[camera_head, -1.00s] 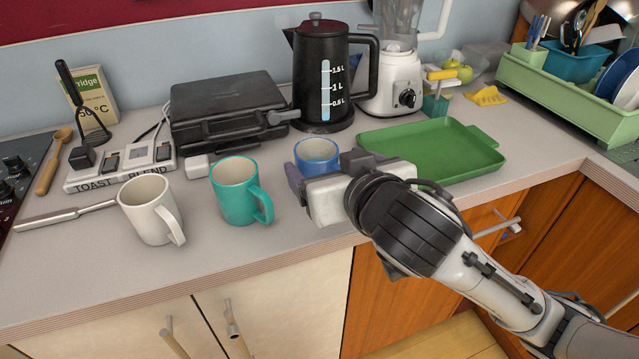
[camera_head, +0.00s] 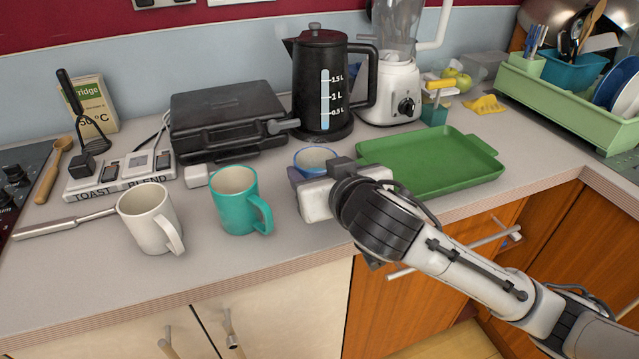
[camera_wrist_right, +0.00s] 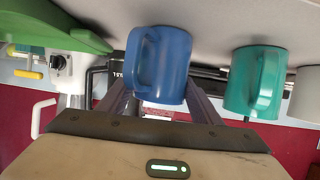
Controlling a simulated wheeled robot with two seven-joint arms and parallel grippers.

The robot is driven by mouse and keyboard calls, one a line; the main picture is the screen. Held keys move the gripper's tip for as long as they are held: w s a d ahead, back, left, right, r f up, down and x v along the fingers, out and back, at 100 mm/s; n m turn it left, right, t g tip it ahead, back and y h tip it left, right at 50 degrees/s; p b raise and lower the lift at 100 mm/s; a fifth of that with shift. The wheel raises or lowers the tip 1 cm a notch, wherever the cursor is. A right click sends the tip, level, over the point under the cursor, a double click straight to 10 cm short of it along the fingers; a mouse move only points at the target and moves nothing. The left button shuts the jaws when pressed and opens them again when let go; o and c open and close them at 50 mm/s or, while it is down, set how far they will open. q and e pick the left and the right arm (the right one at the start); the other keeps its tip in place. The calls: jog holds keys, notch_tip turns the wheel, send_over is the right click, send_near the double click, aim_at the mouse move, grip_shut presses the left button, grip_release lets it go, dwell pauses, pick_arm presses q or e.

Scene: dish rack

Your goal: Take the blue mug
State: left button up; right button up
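The blue mug (camera_head: 315,156) stands on the counter, mostly hidden behind my right gripper in the head view. In the right wrist view, the blue mug (camera_wrist_right: 160,66) is large and close, with its handle toward the left of that picture. My right gripper (camera_wrist_right: 160,108) is open, with one finger on each side of the mug's body. I cannot tell whether the fingers touch it. In the head view the right gripper (camera_head: 298,182) is low over the counter at the mug's near side. My left gripper is out of view.
A teal mug (camera_head: 238,200) and a white mug (camera_head: 146,217) stand left of the blue mug. A green tray (camera_head: 440,160) lies close to its right. A black kettle (camera_head: 311,85) and a dark grill (camera_head: 225,115) stand behind. The counter's front edge is near the arm.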

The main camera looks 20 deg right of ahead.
jog(key=c, duration=0.7)
jog(key=shift+r, duration=0.1)
